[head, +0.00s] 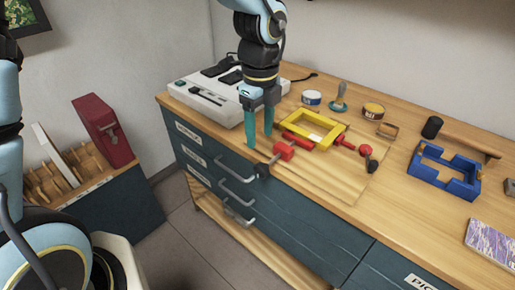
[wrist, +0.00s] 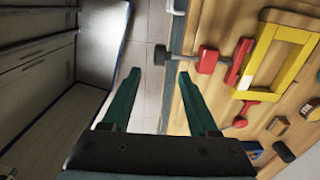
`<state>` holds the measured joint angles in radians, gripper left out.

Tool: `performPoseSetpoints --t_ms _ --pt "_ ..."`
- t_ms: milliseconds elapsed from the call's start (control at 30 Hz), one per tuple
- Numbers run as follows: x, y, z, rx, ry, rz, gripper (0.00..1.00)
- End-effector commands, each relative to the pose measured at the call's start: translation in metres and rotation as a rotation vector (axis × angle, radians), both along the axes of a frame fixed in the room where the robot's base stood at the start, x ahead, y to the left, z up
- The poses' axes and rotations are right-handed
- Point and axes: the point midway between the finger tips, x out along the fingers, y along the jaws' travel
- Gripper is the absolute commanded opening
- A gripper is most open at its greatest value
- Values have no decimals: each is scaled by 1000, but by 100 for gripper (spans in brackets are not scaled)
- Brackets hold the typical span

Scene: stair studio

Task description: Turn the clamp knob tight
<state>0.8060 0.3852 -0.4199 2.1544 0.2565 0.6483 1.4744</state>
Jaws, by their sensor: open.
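A red clamp (head: 284,150) lies at the front edge of the workbench beside a yellow frame (head: 328,137). Its black knob (head: 262,170) sticks out over the edge on a thin rod. In the wrist view the knob (wrist: 179,53) is just beyond my right fingertip. My gripper (head: 259,138) is open and empty, with teal fingers pointing down. In the wrist view my gripper (wrist: 158,74) has mostly floor between its fingertips, so the knob is not between them.
A white console (head: 205,98) stands behind my gripper at the left. Tins (head: 373,110), a stamp (head: 339,100), a blue frame (head: 446,172) and a mallet (head: 465,142) occupy the back and right. Drawer handles (head: 236,172) project below the bench edge.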

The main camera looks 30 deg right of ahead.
Motion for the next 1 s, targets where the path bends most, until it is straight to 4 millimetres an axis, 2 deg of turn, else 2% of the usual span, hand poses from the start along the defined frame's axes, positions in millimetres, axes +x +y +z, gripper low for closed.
performPoseSetpoints --t_ms 167,400,600,800,1000 --pt "-2 -1 -17 5 2 -12 60" --pt "-2 0 -61 6 3 -11 60" --pt "-1 0 -92 3 1 -10 60" --pt "-1 0 -106 1 -1 -7 60" --pt "0 -1 -108 -1 -1 -6 60"
